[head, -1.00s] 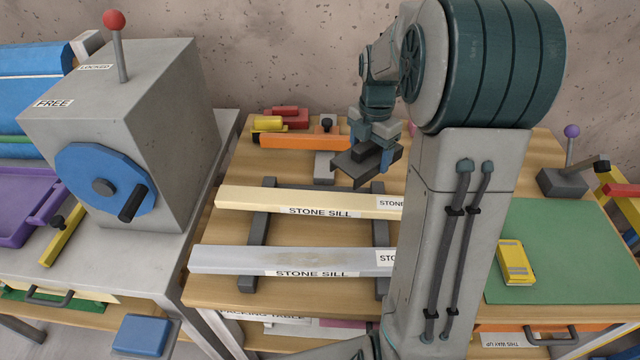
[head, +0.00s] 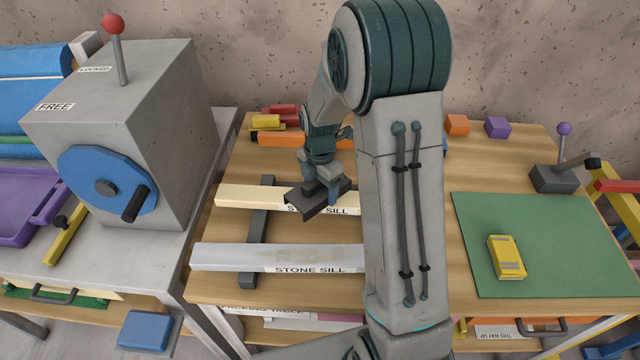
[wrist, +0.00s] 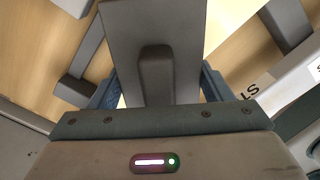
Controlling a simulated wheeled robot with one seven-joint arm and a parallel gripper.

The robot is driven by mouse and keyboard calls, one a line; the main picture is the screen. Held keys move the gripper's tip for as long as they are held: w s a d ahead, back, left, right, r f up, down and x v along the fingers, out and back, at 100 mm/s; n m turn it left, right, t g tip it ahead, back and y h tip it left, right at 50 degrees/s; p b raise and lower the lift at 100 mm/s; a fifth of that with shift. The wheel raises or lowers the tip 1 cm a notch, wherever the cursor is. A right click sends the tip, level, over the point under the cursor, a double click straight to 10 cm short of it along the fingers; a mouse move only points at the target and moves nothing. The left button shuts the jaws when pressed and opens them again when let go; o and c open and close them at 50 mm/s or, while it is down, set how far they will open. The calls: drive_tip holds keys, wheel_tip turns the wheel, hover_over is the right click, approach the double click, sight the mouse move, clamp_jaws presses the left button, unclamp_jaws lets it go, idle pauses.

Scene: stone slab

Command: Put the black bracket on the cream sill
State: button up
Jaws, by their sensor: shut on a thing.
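The black bracket (head: 328,203), a flat dark plate with a raised middle, is held by my gripper (head: 322,190). The bracket also shows between the fingers in the wrist view (wrist: 152,35). My gripper is shut on its raised part. In the head view the bracket overlaps the cream sill (head: 245,197) and covers part of its label. It looks to be held above the sill; I cannot tell the gap exactly. The sill's right end is hidden behind my arm.
A grey sill (head: 228,258) labelled STONE SILL lies nearer, parallel to the cream one, both across dark rails (head: 259,222). Coloured blocks (head: 282,139) lie at the back. A green mat (head: 560,240) with a yellow block (head: 507,257) is at the right. A grey machine (head: 175,90) stands left.

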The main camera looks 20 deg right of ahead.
drive_tip(key=shift+f, duration=0.15)
drive_tip(key=o, duration=1)
drive_tip(key=shift+c, duration=0.2)
